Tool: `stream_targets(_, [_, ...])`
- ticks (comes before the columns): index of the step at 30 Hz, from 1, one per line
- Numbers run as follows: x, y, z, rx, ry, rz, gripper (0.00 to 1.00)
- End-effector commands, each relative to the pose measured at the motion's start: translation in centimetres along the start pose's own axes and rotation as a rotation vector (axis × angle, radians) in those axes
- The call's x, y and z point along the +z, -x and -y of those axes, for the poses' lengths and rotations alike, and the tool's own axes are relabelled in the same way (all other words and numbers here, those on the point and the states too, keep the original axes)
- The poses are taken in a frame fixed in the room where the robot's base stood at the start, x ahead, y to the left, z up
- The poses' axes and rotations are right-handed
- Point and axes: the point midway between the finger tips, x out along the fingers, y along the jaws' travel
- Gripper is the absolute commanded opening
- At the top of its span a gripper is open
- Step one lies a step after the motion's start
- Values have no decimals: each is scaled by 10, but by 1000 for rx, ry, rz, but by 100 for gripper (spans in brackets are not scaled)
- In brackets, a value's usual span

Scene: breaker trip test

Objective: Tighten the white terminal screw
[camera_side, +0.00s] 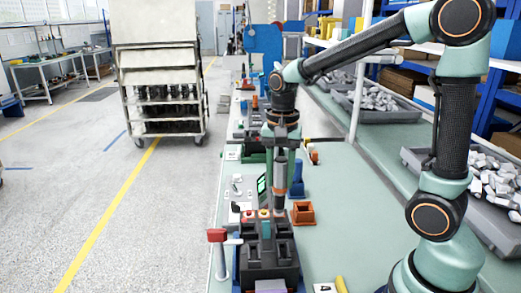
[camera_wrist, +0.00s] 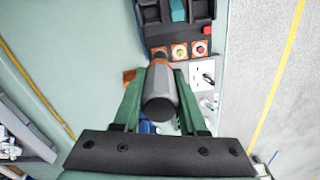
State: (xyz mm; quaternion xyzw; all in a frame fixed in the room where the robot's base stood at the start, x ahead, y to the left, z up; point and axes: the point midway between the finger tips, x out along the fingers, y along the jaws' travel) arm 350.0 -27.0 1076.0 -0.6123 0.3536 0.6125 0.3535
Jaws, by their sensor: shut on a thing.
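My gripper (camera_wrist: 160,82) is shut on a grey power screwdriver (camera_wrist: 160,108) with a dark nose and an orange band. In the side view, my gripper (camera_side: 281,150) holds the screwdriver (camera_side: 281,170) upright above the back of a dark breaker fixture (camera_side: 270,260). The screwdriver's nose covers the leftmost one. I cannot tell which holds the white screw, or whether the tip touches it.
A red button (camera_wrist: 207,30) is beside the terminals. A red-topped lever (camera_side: 217,236) stands left of the fixture. An orange open box (camera_side: 303,213) and a blue holder (camera_side: 297,187) stand on the bench to the right. Grey bins of metal parts (camera_side: 488,190) line the bench's right side.

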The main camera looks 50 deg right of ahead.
Motion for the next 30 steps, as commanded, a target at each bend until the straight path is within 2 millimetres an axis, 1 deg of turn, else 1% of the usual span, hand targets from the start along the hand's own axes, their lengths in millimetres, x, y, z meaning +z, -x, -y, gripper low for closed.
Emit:
stream_targets(21, [0,-7,0,-1,0,-1,0])
stream_targets(30, [0,-8,0,-1,0,-1,0])
